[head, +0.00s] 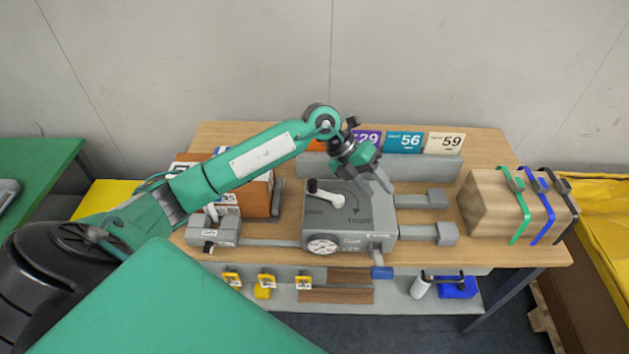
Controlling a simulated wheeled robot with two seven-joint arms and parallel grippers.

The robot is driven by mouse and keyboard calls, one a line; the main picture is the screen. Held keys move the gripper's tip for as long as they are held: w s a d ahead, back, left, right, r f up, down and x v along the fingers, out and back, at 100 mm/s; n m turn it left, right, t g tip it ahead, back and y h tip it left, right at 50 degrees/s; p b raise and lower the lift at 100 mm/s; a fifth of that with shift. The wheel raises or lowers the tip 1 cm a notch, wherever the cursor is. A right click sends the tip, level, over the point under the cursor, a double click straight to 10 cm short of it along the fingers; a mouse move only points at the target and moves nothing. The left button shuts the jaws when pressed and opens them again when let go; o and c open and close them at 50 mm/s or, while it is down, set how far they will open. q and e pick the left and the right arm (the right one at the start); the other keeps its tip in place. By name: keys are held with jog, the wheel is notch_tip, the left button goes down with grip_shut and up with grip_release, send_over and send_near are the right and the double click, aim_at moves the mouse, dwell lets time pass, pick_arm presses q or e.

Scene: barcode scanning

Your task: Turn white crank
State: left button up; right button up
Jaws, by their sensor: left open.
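The white crank (328,195) lies on top of a grey strapping device (350,221) in the middle of the table. Its black-knobbed end points to the left, and a curved arrow with the word TIGHT is printed beside it. My left gripper (376,183) reaches in from the left and hangs over the back right part of the device. It is open, with its fingers pointing down, to the right of the crank and apart from it. My right gripper is not in view.
A wooden-look box (487,212) with green, blue and black straps stands at the right. Numbered cards (404,142) line the back. A brown box (257,194) is at the left, partly behind my arm. A lower shelf (400,301) holds yellow clips and a blue tool.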

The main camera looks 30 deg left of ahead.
pick_arm(q)
jog(key=w+a+y, duration=0.2)
jog(key=a+y, duration=0.3)
jog(key=a, duration=0.4)
jog(key=n+g+y, duration=0.1)
jog(key=n+y, duration=0.1)
jog(key=y, duration=0.2)
send_near(312, 181)
notch_tip(312, 181, down, 9)
jog(key=p, duration=0.4)
jog(key=shift+w+r+p, duration=0.1)
jog(key=shift+p, duration=0.3)
jog(key=shift+f, duration=0.65)
jog(key=shift+c, duration=0.9)
grip_shut()
